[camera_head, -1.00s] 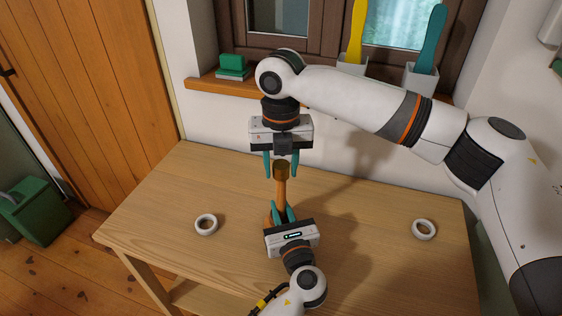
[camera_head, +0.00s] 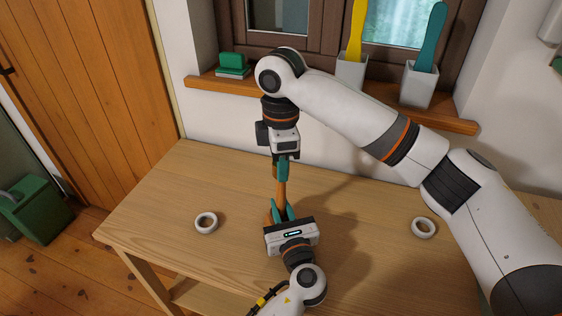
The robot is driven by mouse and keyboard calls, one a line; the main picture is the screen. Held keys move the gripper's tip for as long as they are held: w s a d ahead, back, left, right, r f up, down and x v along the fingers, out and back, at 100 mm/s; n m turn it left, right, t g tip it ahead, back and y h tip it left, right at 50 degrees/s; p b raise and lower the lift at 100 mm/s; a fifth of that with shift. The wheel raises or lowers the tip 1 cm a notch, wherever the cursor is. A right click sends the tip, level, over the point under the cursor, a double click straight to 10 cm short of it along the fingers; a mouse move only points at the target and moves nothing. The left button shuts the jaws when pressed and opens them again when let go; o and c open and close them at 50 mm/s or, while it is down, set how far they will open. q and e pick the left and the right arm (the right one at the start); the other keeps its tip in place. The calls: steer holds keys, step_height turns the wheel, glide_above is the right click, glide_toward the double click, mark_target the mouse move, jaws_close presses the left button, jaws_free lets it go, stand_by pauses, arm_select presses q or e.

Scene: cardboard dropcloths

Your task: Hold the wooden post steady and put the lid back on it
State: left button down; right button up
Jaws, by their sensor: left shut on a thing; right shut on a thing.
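The wooden post (camera_head: 281,192) stands upright near the middle of the table, an orange-brown stick. My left gripper (camera_head: 277,211) reaches in from below with its teal fingers shut on the lower part of the post. My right gripper (camera_head: 283,173) points straight down over the top of the post, its teal fingers shut on the lid. The lid is almost wholly hidden behind these fingers. It is in line with the post's top, but I cannot tell how it sits there.
The wooden table (camera_head: 165,205) is mostly clear. A white ring (camera_head: 206,222) lies to the left and another white ring (camera_head: 423,228) to the right. Behind, the windowsill (camera_head: 452,121) holds brushes in white cups and a green block (camera_head: 233,64).

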steer(key=m, duration=1.1)
steer(key=shift+m, duration=0.4)
steer(key=m, duration=0.6)
steer(key=shift+m, duration=0.4)
steer(key=m, duration=0.5)
steer(key=o, duration=1.2)
step_height(320, 180, up, 12)
steer(key=shift+f, duration=0.1)
